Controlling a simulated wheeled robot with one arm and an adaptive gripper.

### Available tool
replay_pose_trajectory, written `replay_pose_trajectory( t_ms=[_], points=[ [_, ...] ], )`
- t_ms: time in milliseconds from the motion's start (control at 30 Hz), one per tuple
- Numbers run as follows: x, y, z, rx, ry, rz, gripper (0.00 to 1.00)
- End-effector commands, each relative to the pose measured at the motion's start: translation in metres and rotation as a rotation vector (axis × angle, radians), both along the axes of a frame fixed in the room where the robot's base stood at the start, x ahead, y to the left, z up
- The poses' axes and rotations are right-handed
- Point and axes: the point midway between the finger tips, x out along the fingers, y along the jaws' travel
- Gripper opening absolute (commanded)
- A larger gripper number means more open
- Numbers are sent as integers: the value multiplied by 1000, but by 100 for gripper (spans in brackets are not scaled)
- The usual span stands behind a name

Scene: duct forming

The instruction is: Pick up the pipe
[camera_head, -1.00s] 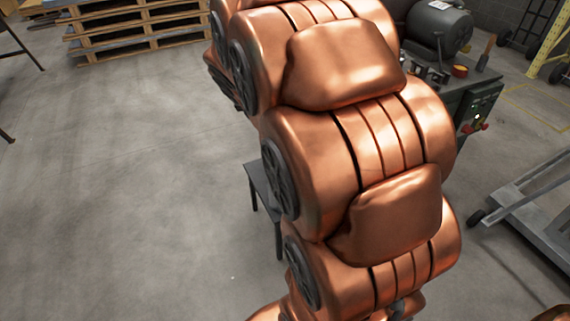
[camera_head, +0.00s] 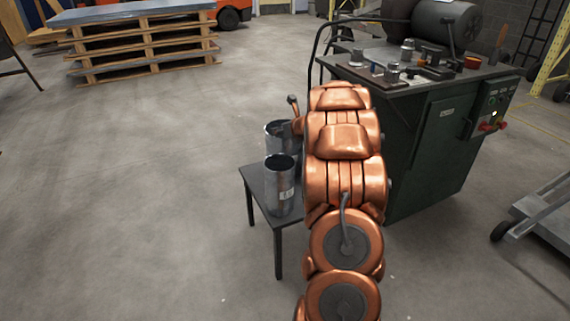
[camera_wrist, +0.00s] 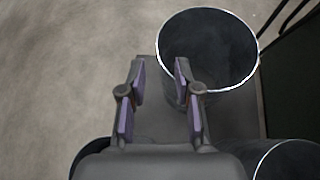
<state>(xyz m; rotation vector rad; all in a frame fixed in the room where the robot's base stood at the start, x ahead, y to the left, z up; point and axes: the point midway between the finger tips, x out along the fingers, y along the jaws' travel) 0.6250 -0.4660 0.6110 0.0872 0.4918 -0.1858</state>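Grey metal pipes stand upright on a small dark table (camera_head: 262,200). Two more rims show in the lower corners, partly cut off.
A green machine (camera_head: 430,140) with knobs and a control panel stands right of the table, close to my arm. A grey cart (camera_head: 545,225) is at the far right. Stacked pallets (camera_head: 145,45) stand at the back left. The floor on the left is clear.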

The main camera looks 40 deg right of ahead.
Motion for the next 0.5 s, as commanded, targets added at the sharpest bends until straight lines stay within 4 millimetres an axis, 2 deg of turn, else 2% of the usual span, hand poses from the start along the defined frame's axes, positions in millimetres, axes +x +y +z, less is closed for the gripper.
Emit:
replay_pose_trajectory(
  t_ms=[33,100,500],
  points=[
    [-2,-2,-11,-15,3,23,33],
    [-2,-3,-16,-32,7,49,33],
    [21,-4,-31,-36,10,64,33]
  ],
)
